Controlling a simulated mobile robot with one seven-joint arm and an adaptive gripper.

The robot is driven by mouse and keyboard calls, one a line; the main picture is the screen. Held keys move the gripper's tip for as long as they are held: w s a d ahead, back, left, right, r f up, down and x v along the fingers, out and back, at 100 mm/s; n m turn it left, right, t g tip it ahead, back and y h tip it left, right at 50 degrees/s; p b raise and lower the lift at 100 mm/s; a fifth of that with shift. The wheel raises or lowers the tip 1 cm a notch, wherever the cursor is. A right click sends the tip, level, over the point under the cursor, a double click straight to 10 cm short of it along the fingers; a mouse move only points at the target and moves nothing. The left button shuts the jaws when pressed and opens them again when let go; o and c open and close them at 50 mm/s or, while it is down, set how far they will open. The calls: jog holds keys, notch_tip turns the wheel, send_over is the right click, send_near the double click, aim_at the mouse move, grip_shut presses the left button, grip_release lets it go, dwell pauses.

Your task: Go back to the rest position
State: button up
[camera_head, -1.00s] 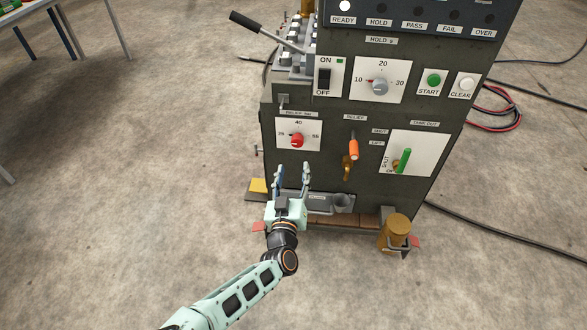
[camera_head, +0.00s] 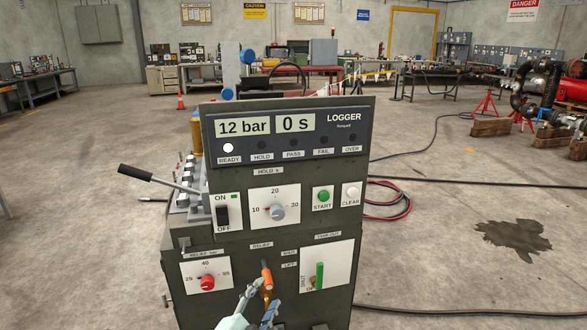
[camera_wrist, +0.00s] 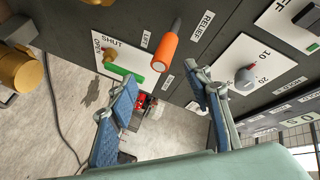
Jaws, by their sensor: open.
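My gripper (camera_head: 260,303) is at the lower front of the grey test console (camera_head: 345,200), just below the orange relief lever (camera_head: 266,275). In the wrist view my gripper's fingers (camera_wrist: 162,84) stand apart with nothing between their pads. There the orange lever (camera_wrist: 165,50) shows beyond the fingertips; I cannot tell how close they are to it. The green tank-out lever (camera_head: 319,275) is to the right and the red relief knob (camera_head: 207,281) to the left. Most of my arm is out of view.
A black-gripped pump handle (camera_head: 140,172) sticks out at the console's left. The hold dial (camera_head: 277,212) and start button (camera_head: 323,196) sit above. Cables (camera_head: 395,200) and a dark puddle (camera_head: 512,237) lie on the floor at right. Open floor is at left.

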jog(key=s+d+r+m+g+h+b, duration=0.1)
jog(key=s+d+r+m+g, duration=0.2)
jog(key=d+m, duration=0.5)
jog(key=s+d+r+m+g, duration=0.2)
jog(key=d+r+m+g, duration=0.25)
jog(key=m, duration=0.85)
jog(key=s+d+r+m+g+h+b, duration=0.1)
jog(key=s+d+r+m+g, duration=0.15)
jog(key=d+m, duration=0.6)
jog(key=s+r+m+y+p, duration=0.1)
jog(key=s+r+m, duration=0.3)
jog(key=m, duration=0.5)
jog(key=s+r+m+y+p, duration=0.1)
jog(key=s+r+m+y, duration=0.3)
jog(key=s+m, duration=0.3)
jog(key=s+r+m+y+p, duration=0.1)
jog(key=s+r+m, duration=0.4)
jog(key=m, duration=0.7)
jog(key=shift+s+y, duration=0.7)
